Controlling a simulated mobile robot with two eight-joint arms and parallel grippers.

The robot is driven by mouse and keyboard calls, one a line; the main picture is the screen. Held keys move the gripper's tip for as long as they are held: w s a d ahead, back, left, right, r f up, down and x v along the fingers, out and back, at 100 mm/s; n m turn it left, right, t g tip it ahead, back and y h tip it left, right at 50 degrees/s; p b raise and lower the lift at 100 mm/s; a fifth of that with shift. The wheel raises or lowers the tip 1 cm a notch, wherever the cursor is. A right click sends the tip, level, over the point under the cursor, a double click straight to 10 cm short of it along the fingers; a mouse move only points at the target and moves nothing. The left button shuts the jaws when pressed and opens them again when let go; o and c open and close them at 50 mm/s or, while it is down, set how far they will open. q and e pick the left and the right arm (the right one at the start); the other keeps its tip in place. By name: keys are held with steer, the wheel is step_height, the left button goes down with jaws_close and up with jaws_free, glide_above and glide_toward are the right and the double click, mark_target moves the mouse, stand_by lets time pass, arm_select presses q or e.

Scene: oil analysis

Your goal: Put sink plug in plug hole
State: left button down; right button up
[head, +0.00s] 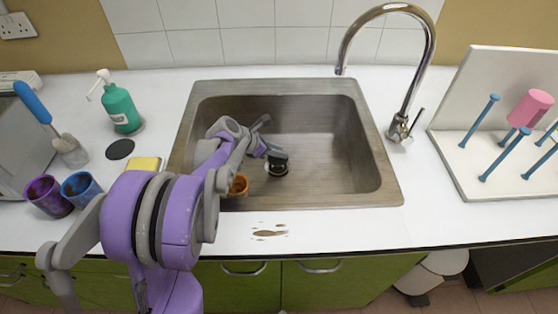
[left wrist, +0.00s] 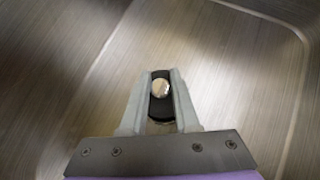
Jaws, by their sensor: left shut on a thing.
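The sink plug (head: 279,157) is a small black piece, low in the sink (head: 330,181). My left gripper (head: 270,150) is shut on it; in the left wrist view the plug (left wrist: 160,107) shows between the two grey fingers, with a shiny round spot. The plug hole (head: 277,170) shows as a metal ring on the sink floor, right under or against the plug and partly covered by it. I cannot tell whether the plug is touching the hole or held just above it. My right gripper is not in view.
An orange cup (head: 239,185) is in the sink by my left arm. The tap (head: 430,45) stands back right, beside a drying rack (head: 480,175) with a pink cup. Soap bottle (head: 121,109), yellow sponge (head: 145,163), black disc (head: 120,149) and two cups are left. The sink's right side is free.

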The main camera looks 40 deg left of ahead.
mark_target(278, 159)
arm_select(q)
steer(key=shift+f+b, duration=0.4)
steer(key=shift+f, duration=1.45)
steer(key=shift+f, duration=0.2)
steer(key=c, duration=0.6)
jaws_free()
steer(key=shift+c, duration=0.2)
steer(key=shift+r, duration=0.2)
steer(key=shift+s+a+r, duration=0.1)
steer(key=shift+s+r, duration=0.05)
steer(key=shift+r, duration=0.15)
steer(key=p+v, duration=0.2)
steer(key=v, duration=0.9)
steer(key=shift+s, duration=0.2)
